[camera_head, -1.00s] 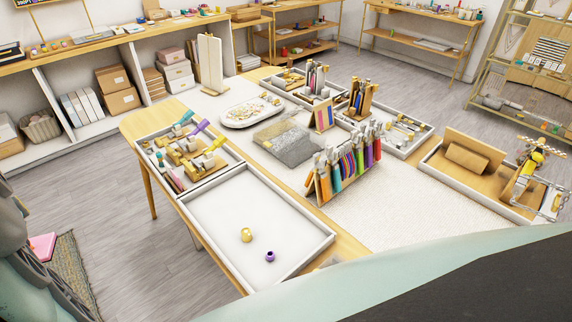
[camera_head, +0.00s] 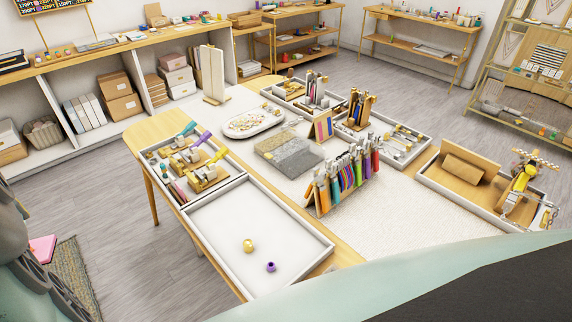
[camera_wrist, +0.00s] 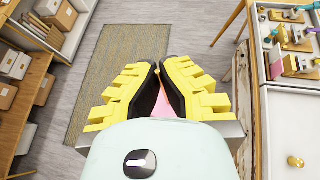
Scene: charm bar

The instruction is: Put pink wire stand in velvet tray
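A pink piece (camera_head: 42,250), which I take for the pink wire stand, shows at the left edge of the head view beside my arm. In the wrist view the pink stand (camera_wrist: 168,103) shows between the dark pads of my gripper (camera_wrist: 160,66). The yellow fingers close in on it, and most of it is hidden. A wide, pale, shallow tray (camera_head: 215,252) at the near end of the table seems to be the velvet tray. It holds a yellow ring-like piece (camera_head: 249,246) and a purple one (camera_head: 271,267). My gripper is over the floor, left of the table.
A divided tray of tools (camera_head: 228,180) adjoins the pale tray. A rack of coloured pliers (camera_head: 342,184), a grey mat (camera_head: 288,148) and a wooden-floored tray (camera_head: 430,180) stand farther along the table. A rug (camera_wrist: 120,65) lies on the floor. The pale tray is mostly bare.

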